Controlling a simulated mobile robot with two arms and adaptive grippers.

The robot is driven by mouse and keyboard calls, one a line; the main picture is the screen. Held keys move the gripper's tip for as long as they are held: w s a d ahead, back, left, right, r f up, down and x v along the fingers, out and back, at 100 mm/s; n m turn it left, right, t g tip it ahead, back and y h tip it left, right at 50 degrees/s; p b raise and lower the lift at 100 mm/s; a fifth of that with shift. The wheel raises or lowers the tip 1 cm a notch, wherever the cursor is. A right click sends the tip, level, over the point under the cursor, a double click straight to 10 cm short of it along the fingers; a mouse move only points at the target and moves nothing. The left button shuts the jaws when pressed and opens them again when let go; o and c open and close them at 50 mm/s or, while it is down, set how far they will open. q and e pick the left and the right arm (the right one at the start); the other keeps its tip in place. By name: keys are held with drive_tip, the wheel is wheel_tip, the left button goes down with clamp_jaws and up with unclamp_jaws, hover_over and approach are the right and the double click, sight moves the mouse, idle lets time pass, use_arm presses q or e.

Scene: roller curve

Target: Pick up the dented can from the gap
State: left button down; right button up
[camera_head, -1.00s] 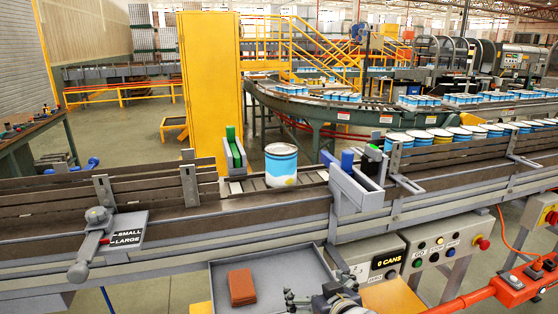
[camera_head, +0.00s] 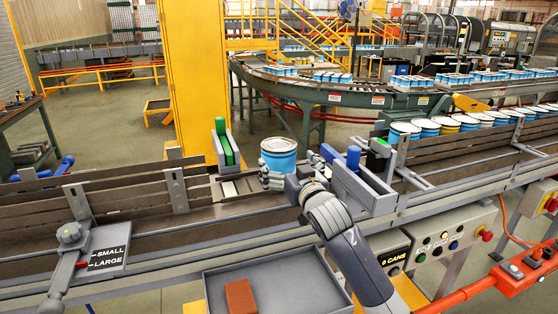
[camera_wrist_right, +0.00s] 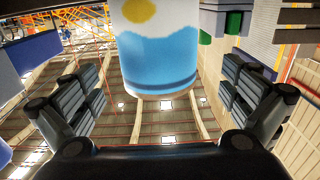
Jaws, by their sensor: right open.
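The can (camera_head: 279,157), white and blue with a grey lid, stands in the gap in the conveyor, between the green-block guide (camera_head: 224,146) and the blue-block guide (camera_head: 353,170). No dent can be made out on it. My right gripper (camera_head: 288,174) is open at the near side of the can, its fingers spread around the can's front. In the right wrist view the can (camera_wrist_right: 158,50), with a yellow spot, is ahead between the two spread fingers (camera_wrist_right: 160,92); a clear space shows on each side. My left gripper is not in view.
A grey tray (camera_head: 215,290) with a red-brown block (camera_head: 240,297) is below the conveyor's near side. Wooden side rails (camera_head: 130,200) run along the conveyor. A row of cans (camera_head: 445,124) stands at the right. A size lever (camera_head: 62,265) is at the left.

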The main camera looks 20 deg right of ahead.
drive_tip(key=shift+w+f, duration=0.1)
drive_tip(key=shift+w, duration=0.7)
drive_tip(key=w+p, duration=0.2)
drive_tip(key=w, duration=0.1)
drive_tip(key=shift+w+r+p, duration=0.25)
drive_tip(key=shift+r+p, duration=0.1)
drive_tip(key=shift+w+f, duration=0.15)
drive_tip(key=shift+w, duration=0.45)
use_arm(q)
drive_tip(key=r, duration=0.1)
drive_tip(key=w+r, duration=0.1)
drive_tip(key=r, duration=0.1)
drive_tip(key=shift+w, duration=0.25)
use_arm(e)
drive_tip(key=c, duration=1.2)
